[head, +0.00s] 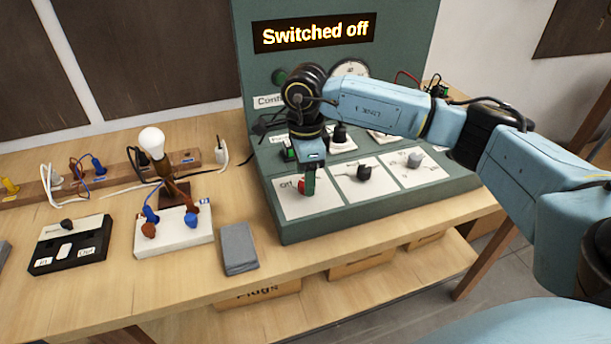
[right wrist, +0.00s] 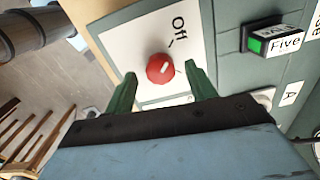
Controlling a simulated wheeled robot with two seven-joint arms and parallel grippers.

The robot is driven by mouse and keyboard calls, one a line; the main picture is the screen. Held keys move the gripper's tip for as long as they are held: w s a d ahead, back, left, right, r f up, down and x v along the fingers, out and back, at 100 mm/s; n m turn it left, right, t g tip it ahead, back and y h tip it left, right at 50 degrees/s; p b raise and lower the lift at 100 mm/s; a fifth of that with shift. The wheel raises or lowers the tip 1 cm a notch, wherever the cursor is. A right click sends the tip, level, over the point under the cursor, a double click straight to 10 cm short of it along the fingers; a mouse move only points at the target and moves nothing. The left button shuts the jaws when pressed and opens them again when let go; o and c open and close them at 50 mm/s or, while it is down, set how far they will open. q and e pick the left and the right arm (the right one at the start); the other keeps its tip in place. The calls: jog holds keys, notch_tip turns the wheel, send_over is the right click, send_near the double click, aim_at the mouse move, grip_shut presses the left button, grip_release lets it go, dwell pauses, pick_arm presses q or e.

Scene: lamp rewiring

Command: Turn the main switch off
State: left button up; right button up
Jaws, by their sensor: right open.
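The main switch is a red round knob (right wrist: 160,69) with a short white mark, on a white plate with the word Off and a tick beside it. The white mark slants toward the upper right in the right wrist view. In the head view the knob (head: 301,186) sits at the front left of the green console, partly hidden by my gripper. My right gripper (right wrist: 163,84) is open, its two green fingers on either side of the knob and apart from it. The display (head: 314,33) reads "Switched off". My left gripper is not in view.
Black (head: 364,173) and grey (head: 414,160) knobs stand right of the red one.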

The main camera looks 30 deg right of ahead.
notch_tip(320, 180, up, 12)
dwell(0.3)
dwell(0.5)
